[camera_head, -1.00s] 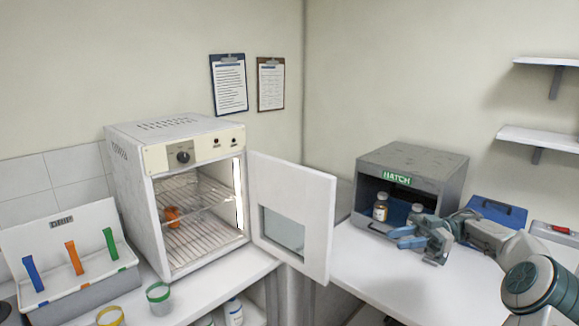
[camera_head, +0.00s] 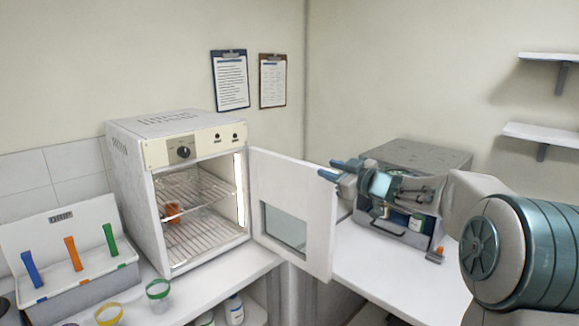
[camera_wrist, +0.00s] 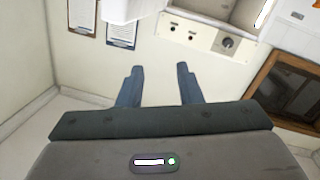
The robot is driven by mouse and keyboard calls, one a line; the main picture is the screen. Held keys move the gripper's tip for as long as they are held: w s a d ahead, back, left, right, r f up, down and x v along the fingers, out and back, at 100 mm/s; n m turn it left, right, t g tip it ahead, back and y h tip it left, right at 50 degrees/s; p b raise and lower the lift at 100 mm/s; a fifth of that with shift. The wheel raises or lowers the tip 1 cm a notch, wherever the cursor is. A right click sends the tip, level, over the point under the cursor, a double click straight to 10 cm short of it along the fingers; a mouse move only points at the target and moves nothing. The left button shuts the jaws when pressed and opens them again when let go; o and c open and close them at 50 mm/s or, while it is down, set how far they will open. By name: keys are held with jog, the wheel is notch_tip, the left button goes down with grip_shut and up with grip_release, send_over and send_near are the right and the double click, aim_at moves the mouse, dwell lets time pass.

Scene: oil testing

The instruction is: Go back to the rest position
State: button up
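My gripper (camera_head: 338,170) is raised in front of the grey hatch box (camera_head: 410,152), near the top edge of the open oven door, in the head view. Whether it touches the door cannot be told. In the wrist view its two blue fingers (camera_wrist: 158,70) stand apart with nothing between them. My arm and gripper hide much of the hatch box's front, including its label. A bottle (camera_head: 417,221) shows partly at the hatch box's opening, below my wrist.
The white oven (camera_head: 130,190) stands open, its door (camera_head: 318,225) swung right, with an orange item (camera_head: 180,211) on a rack. A rack with colored strips (camera_head: 90,285) and two cups, yellow-rimmed (camera_head: 109,314) and green-rimmed (camera_head: 158,290), are at left. Wall shelves (camera_head: 545,135) are at right.

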jog(key=s+d+f+m+g+h+b, duration=0.1)
jog(key=s+d+f+m+h, duration=0.3)
jog(key=s+h, duration=0.35)
jog(key=s+d+f+m+h, duration=0.2)
jog(key=s+d+m+h, duration=0.1)
jog(key=s+m+h, duration=0.4)
jog(key=s+a+f+g+y, duration=0.1)
jog(key=s+f+g, duration=0.2)
jog(key=s, duration=0.5)
jog(key=s+a+f+g+y, duration=0.1)
jog(key=s+f+g, duration=0.2)
jog(key=s+f, duration=0.3)
jog(key=s+a+f+g+y+b, duration=0.1)
jog(key=s+f, duration=0.3)
jog(key=s, duration=0.8)
jog(key=shift+s+f+m+g, duration=0.25)
jog(key=shift+m+g, duration=0.05)
jog(key=shift+g, duration=0.6)
jog(key=shift+y, duration=0.25)
